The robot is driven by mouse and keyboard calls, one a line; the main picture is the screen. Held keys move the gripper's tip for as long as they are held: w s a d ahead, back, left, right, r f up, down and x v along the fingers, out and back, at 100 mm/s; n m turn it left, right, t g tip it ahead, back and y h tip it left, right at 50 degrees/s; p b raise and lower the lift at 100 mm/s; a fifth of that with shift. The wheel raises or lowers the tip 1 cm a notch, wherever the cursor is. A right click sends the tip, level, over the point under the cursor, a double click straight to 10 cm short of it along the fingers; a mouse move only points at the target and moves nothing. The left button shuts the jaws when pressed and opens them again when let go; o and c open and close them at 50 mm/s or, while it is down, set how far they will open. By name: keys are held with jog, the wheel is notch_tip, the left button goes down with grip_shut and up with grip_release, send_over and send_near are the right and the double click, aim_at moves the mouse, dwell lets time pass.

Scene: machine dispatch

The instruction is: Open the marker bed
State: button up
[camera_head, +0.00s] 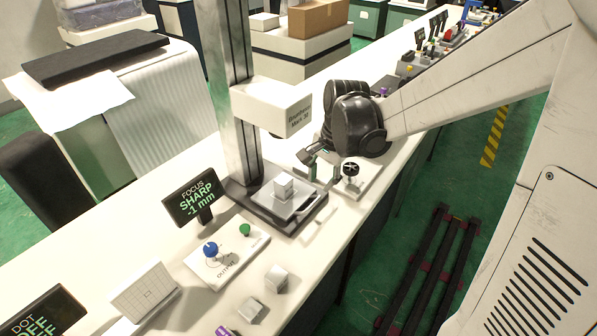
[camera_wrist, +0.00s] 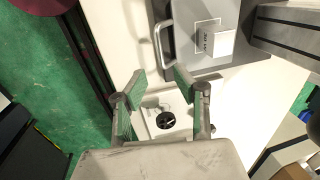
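The marker bed (camera_head: 309,204) is a grey plate at the foot of a tall metal column, under a white marking head (camera_head: 270,105). A pale block (camera_head: 284,187) sits on it. In the wrist view the bed (camera_wrist: 232,75) shows at the top, with a metal bar handle (camera_wrist: 161,46) on its near side and the labelled block (camera_wrist: 215,43) on it. My gripper (camera_wrist: 163,82) is open and empty, its green-padded fingers spread, with the handle ahead of the tips and not between them. In the head view my gripper (camera_head: 318,162) is beside the bed, partly hidden by my wrist.
A black handwheel (camera_head: 350,169) on a white base stands beside the bed; it also shows between my fingers in the wrist view (camera_wrist: 165,119). A focus display (camera_head: 191,197) reads "SHARP -1 mm". A button panel (camera_head: 228,256) and loose blocks (camera_head: 276,279) lie nearer.

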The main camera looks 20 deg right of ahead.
aim_at(313, 203)
jog(key=f, duration=0.3)
jog(key=w+f, duration=0.1)
jog(key=f, duration=0.2)
jog(key=a+f, duration=0.1)
jog(key=f, duration=0.2)
jog(key=shift+w+f+b, duration=0.15)
jog(key=shift+b, duration=0.15)
jog(key=shift+c, duration=0.2)
grip_shut()
